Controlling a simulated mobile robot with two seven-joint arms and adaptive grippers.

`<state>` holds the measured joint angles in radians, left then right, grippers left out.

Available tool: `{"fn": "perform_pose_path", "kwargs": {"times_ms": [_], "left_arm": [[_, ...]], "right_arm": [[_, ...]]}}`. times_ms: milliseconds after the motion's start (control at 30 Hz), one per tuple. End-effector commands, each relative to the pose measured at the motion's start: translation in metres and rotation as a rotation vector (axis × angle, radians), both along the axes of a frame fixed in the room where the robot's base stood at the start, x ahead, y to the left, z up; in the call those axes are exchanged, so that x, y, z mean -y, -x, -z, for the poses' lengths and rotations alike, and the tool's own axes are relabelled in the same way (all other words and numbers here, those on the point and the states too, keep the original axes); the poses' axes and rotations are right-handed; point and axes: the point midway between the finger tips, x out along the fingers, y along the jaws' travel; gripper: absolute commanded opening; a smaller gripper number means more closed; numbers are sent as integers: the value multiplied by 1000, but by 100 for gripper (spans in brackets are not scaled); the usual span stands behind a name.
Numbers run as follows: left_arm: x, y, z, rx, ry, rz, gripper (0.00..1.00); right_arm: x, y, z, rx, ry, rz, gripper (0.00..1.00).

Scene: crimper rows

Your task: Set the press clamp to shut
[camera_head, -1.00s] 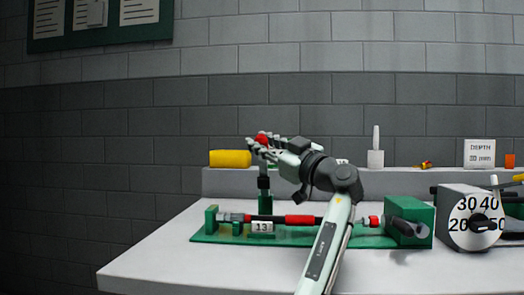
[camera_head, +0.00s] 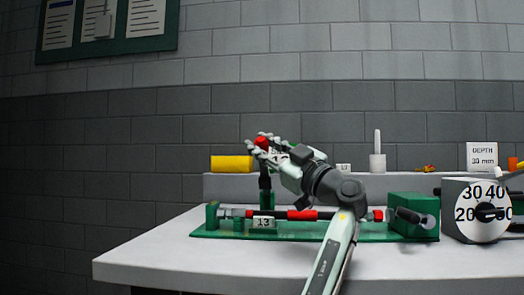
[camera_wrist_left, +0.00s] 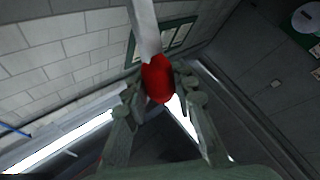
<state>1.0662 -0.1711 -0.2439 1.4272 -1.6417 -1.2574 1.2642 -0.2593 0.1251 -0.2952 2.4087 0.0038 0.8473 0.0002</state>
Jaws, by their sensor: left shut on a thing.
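The green press clamp (camera_head: 340,229) lies along the bench, with a red-banded rod (camera_head: 301,215) and a tag marked 13 (camera_head: 263,223). A dark lever (camera_head: 265,181) stands upright behind the rod, with a red knob (camera_head: 261,141) on top. My left gripper (camera_head: 264,146) is at the top of this lever, shut on the red knob. In the left wrist view the red knob (camera_wrist_left: 157,80) sits between the fingertips, with a pale metal shaft (camera_wrist_left: 145,28) beyond it. My left forearm hides part of the clamp. My right gripper is out of view.
A grey dial block (camera_head: 477,211) stands to the right of the clamp. A yellow cylinder (camera_head: 232,164), a white holder (camera_head: 377,162) and a depth card (camera_head: 481,156) stand on the back ledge (camera_head: 228,186). The bench's front left (camera_head: 180,258) is clear.

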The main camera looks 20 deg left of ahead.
Motion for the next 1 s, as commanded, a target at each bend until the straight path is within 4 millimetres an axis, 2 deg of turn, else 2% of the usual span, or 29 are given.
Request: {"fn": "perform_pose_path", "kwargs": {"times_ms": [467,500,667,1000], "left_arm": [[0,1,1,6,-2,-1,0],[0,1,1,6,-2,-1,27],[0,1,1,7,-2,0,47],[3,2,2,6,-2,1,47]], "right_arm": [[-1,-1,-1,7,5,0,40],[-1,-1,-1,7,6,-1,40],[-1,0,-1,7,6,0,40],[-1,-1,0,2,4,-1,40]]}}
